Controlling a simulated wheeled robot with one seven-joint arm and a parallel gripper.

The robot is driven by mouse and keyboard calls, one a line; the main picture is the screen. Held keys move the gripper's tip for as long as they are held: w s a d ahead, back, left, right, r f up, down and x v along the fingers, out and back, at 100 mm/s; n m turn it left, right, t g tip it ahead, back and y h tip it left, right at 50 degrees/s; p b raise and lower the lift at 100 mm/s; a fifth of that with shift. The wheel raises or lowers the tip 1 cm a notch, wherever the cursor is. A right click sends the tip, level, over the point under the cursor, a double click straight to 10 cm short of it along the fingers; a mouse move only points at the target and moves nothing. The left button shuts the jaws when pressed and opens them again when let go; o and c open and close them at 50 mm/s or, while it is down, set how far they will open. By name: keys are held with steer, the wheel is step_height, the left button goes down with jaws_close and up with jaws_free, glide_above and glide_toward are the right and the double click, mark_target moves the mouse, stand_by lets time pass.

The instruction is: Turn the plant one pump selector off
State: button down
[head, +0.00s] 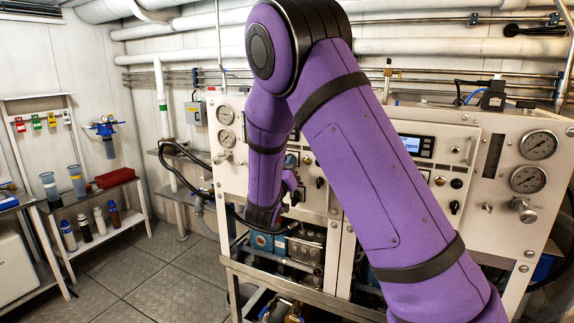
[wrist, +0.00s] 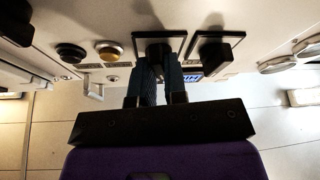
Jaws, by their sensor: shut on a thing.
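In the wrist view my gripper (wrist: 158,70) is shut on a black selector knob (wrist: 158,48) with a square plate, one finger on each side. The fingers hide part of the knob, and I cannot read its label or position. A second black selector (wrist: 216,52) sits just to the right on the same panel, apart from the fingers. In the head view my gripper (head: 290,190) is at the front of the left white panel (head: 235,165), and my arm hides most of the grasp.
In the wrist view, a black button (wrist: 70,52), an amber button (wrist: 109,50) and a small metal bracket (wrist: 93,88) lie left of the fingers. In the head view, pipes and a pump (head: 265,242) sit below the panel. The floor (head: 150,260) at left is clear.

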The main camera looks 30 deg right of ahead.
steer(key=shift+s+d+r+n+t+y, duration=0.1)
steer(key=shift+n+t+y, duration=0.2)
steer(key=shift+n+y, duration=1.2)
steer(key=shift+w+a+n+t+y, duration=0.1)
steer(key=shift+n+t+y, duration=0.2)
steer(key=shift+n, duration=2.25)
steer(key=shift+s+d+r+n+t+y, duration=0.1)
steer(key=shift+n+t+y, duration=0.2)
steer(key=shift+n+y, duration=1.2)
steer(key=shift+f+n+h, duration=0.1)
steer(key=shift+n+h, duration=0.4)
steer(key=shift+n, duration=0.15)
steer(key=c, duration=1.2)
jaws_free()
steer(key=shift+o, duration=0.2)
steer(key=shift+s, duration=0.1)
steer(key=v, duration=1)
steer(key=shift+s+a, duration=0.2)
steer(key=shift+s, duration=0.05)
